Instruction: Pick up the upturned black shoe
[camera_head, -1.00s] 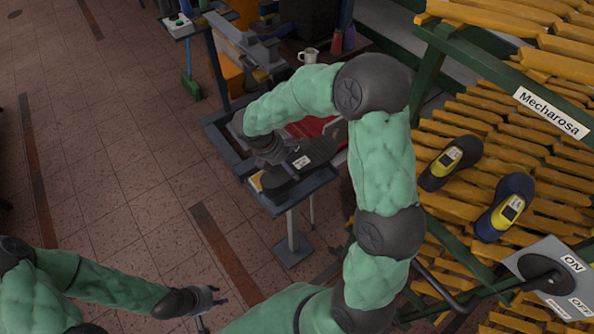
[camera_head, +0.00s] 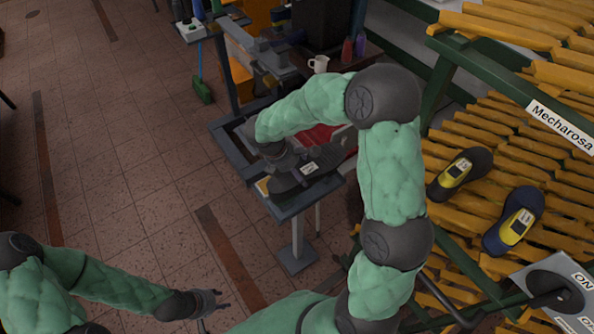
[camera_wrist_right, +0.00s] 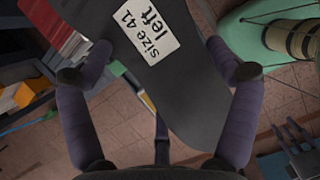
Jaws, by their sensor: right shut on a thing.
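The upturned black shoe shows its dark sole with a white label reading "size 41 left" in the right wrist view (camera_wrist_right: 150,55). In the head view the shoe (camera_head: 322,160) is at the small grey stand (camera_head: 305,201), partly hidden by my right arm. My right gripper (camera_head: 287,160) is shut on the shoe, with one finger on each side of it in the right wrist view (camera_wrist_right: 158,72). Whether the shoe touches the stand is not clear. My left gripper (camera_head: 218,304) is open and empty at the lower left, far from the shoe.
An ON/OFF lever panel (camera_head: 535,275) stands at lower right. A white mug (camera_head: 318,64) sits on a table behind. The tiled floor (camera_head: 130,170) at left is open.

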